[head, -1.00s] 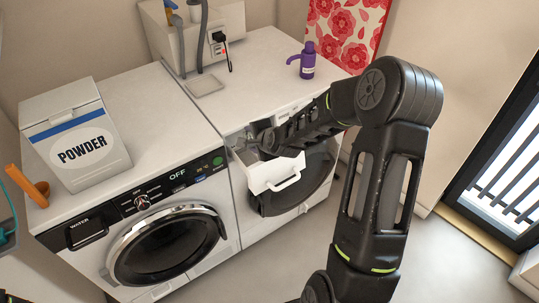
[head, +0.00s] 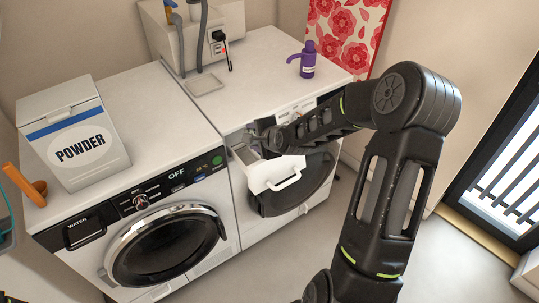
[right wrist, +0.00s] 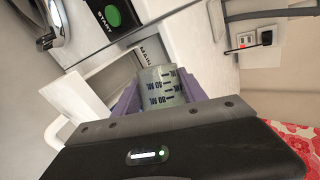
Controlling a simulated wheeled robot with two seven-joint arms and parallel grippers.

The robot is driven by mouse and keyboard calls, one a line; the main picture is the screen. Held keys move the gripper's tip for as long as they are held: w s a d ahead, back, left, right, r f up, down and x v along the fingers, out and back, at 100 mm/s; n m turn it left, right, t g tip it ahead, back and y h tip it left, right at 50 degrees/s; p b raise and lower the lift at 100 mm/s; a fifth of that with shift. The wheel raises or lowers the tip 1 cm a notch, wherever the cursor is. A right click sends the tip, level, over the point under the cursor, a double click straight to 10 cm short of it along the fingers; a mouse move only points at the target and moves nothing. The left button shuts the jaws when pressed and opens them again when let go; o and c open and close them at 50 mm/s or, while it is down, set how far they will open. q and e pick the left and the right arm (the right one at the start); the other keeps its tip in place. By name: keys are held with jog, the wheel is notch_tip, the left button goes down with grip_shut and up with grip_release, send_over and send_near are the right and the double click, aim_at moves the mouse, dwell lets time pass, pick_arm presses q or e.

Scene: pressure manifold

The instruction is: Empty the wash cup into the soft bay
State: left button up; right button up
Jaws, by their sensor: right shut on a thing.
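My right gripper (head: 264,137) is over the open detergent drawer (head: 278,173) of the right-hand machine. It is shut on the wash cup (right wrist: 163,86), a clear cup with black ML marks, held between purple finger pads in the right wrist view. The drawer's white front and handle also show there (right wrist: 82,98), beyond the cup, with a compartment labelled MAIN. The cup is hard to make out in the head view. I cannot tell its exact tilt or contents. A soft bay label is not readable. My left gripper is not in view.
A purple bottle (head: 307,64) stands at the back of the right machine's top (head: 255,85). Hoses and a socket are behind. The top's middle is mostly clear.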

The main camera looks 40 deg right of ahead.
jog(key=shift+d+r, duration=0.1)
jog(key=shift+r, duration=0.05)
dwell(0.3)
jog(key=shift+s+m+y+p, duration=0.1)
jog(key=shift+m+y+p, duration=0.2)
jog(key=shift+p, duration=0.15)
jog(key=shift+b, duration=0.35)
jog(key=shift+f+b, duration=0.25)
jog(key=shift+b, duration=0.4)
jog(key=shift+a+r+h+p, duration=0.4)
jog(key=shift+r+p, duration=0.1)
jog(key=shift+p, duration=0.6)
jog(key=shift+w+f+n+p, duration=0.25)
jog(key=shift+f+n+p, duration=0.05)
jog(key=shift+n, duration=0.2)
jog(key=shift+d+f+g+h, duration=0.15)
jog(key=shift+f+g+h, duration=0.1)
jog(key=shift+g+h, duration=0.05)
